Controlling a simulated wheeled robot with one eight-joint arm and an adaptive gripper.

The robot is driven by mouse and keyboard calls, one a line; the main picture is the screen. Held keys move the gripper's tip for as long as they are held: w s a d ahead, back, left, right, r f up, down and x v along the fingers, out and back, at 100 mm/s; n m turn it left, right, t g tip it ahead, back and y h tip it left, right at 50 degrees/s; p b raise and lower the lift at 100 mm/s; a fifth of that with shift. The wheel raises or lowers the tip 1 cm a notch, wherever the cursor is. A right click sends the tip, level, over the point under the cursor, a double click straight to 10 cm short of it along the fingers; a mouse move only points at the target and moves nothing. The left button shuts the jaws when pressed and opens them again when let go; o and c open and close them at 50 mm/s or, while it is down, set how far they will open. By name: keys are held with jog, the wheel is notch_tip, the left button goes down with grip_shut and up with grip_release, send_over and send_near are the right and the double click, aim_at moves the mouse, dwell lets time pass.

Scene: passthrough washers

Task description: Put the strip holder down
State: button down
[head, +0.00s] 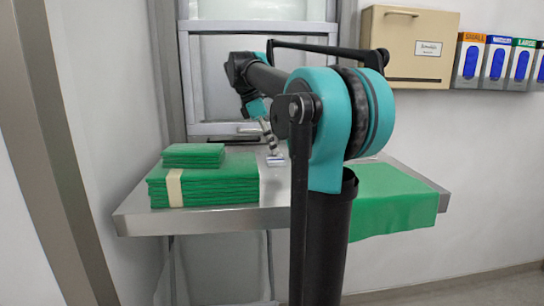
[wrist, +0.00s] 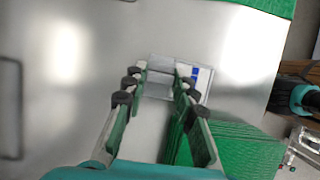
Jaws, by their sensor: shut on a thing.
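The strip holder (wrist: 159,62) is a small flat grey-and-white piece with a blue mark on its right side. My gripper (wrist: 162,80) is shut on it, with a finger on either side, in the wrist view. In the head view my gripper (head: 271,142) reaches over the steel shelf, with the small pale strip holder (head: 275,159) at its tips, low over the shelf top. I cannot tell whether the holder touches the steel. My fingers hide part of its sides.
The steel shelf (head: 135,213) carries green folded cloth stacks (head: 215,187) on the left and a green cloth (head: 392,203) hanging over its right part. A framed hatch (head: 215,85) stands behind. A beige box (head: 408,47) and glove boxes (head: 496,62) hang on the right wall. Bare steel (wrist: 70,110) shows left of my gripper.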

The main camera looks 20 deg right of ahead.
aim_at(272, 155)
jog(key=shift+f, duration=1.95)
jog(key=c, duration=1.2)
grip_release()
jog(key=shift+f, duration=0.1)
